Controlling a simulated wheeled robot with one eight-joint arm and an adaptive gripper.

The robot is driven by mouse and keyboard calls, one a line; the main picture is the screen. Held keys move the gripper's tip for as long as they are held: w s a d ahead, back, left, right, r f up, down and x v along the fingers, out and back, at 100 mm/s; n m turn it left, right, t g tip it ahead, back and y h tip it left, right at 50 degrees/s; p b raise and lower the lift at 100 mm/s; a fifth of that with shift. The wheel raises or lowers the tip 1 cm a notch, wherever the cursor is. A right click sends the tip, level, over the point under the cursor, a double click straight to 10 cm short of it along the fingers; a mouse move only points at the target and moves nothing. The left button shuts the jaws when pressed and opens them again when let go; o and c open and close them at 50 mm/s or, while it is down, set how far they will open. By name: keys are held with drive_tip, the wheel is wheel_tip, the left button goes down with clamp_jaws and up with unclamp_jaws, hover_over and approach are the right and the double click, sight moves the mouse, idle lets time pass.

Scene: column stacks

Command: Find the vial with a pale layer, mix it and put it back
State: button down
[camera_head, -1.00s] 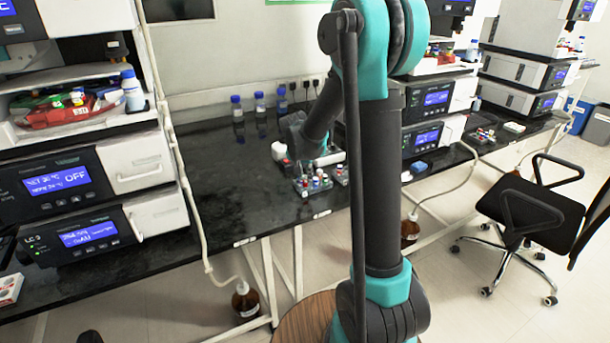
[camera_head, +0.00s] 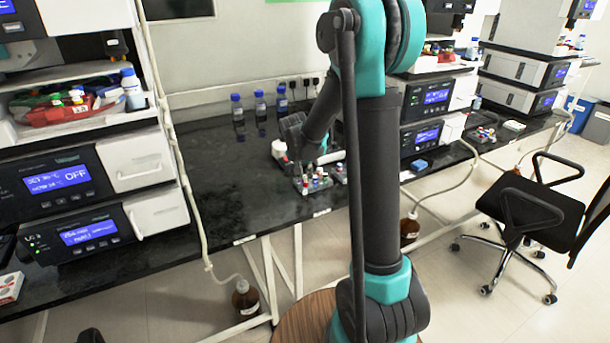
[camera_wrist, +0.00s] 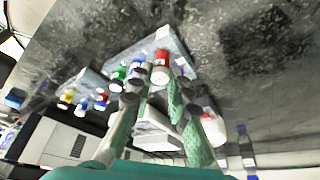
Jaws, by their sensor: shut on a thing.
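My gripper (camera_wrist: 166,82) points down over the near vial rack (camera_wrist: 182,62) and is shut on a red-capped vial (camera_wrist: 160,67). The vial's cap shows between the fingertips; I cannot tell whether its lower end is in the rack. Blue-, white- and green-capped vials are close to its left, the green-capped vial (camera_wrist: 118,76) among them. In the head view my gripper (camera_head: 301,174) is at the small rack (camera_head: 314,188) near the bench's front edge, partly blocked by my arm. No pale layer can be made out in any vial.
A second rack (camera_wrist: 88,80) with several vials stands beside the first. A white bottle with a red part (camera_wrist: 212,125) is close to my gripper. Three blue-capped bottles (camera_head: 259,103) stand at the back. The bench (camera_head: 225,180) left of the rack is clear.

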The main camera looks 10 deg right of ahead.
drive_tip(key=shift+f, duration=0.25)
drive_tip(key=shift+f, duration=0.3)
idle(0.4)
drive_tip(key=c, duration=1.4)
unclamp_jaws()
drive_tip(key=shift+o, duration=0.2)
drive_tip(key=o, duration=0.3)
drive_tip(key=shift+r, duration=0.1)
drive_tip(key=shift+r, duration=2.9)
